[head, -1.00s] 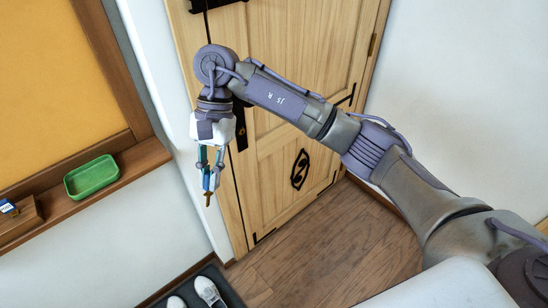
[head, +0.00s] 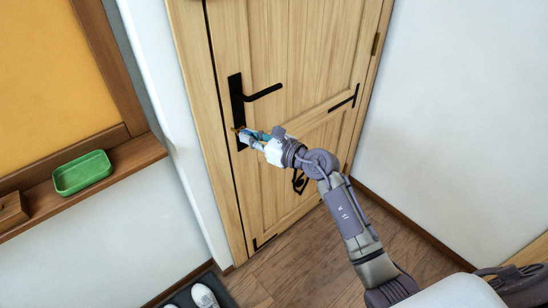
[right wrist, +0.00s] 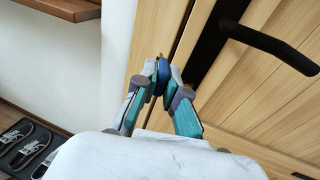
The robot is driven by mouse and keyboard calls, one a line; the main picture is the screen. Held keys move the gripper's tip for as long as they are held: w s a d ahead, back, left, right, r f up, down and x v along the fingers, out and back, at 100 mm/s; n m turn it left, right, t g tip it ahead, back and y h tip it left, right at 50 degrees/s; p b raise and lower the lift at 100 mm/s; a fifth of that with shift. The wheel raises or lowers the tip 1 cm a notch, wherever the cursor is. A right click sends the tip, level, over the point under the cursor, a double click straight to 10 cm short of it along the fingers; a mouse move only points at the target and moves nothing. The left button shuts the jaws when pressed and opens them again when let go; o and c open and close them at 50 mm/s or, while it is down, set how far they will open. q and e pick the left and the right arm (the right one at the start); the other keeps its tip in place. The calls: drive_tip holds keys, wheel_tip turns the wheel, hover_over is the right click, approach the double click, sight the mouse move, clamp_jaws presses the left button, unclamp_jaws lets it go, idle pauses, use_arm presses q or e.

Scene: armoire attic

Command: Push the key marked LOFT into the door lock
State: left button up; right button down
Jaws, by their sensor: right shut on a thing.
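My right gripper (head: 243,134) is shut on a key, whose blue head (right wrist: 160,73) shows between the fingertips in the right wrist view. A small brass-coloured part of the key pokes out beyond the fingertips. Its LOFT marking cannot be read. The wooden door (head: 290,60) is shut and carries a black lock plate (head: 237,95) with a black lever handle (head: 263,92). The fingertips are at the lower part of this plate, below the handle. The keyhole is hidden, and I cannot tell whether the key touches or enters it. My left gripper is not in view.
A wooden ledge (head: 130,157) at the left holds a green tray (head: 82,173) and a small wooden box (head: 13,211). Shoes (head: 204,296) stand on a dark mat on the floor. A white wall stands right of the door. The wooden floor (head: 310,255) before it is clear.

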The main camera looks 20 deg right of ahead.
drive_tip(key=d+f+m+t+h, duration=0.2)
drive_tip(key=d+f+t+h, duration=0.1)
drive_tip(key=d+f, duration=0.2)
wheel_tip(320, 180, down, 2)
drive_tip(key=shift+s+d+f+m+b, duration=0.2)
drive_tip(key=shift+d+f+m+b, duration=0.05)
drive_tip(key=shift+m+b, duration=0.05)
drive_tip(key=shift+b+x, duration=0.7)
drive_tip(key=shift+x, duration=2.15)
drive_tip(key=shift+b+x, duration=0.7)
drive_tip(key=shift+x, duration=1.15)
drive_tip(key=c, duration=1.2)
unclamp_jaws()
drive_tip(key=shift+a+f, duration=0.1)
drive_tip(key=shift+o, duration=0.2)
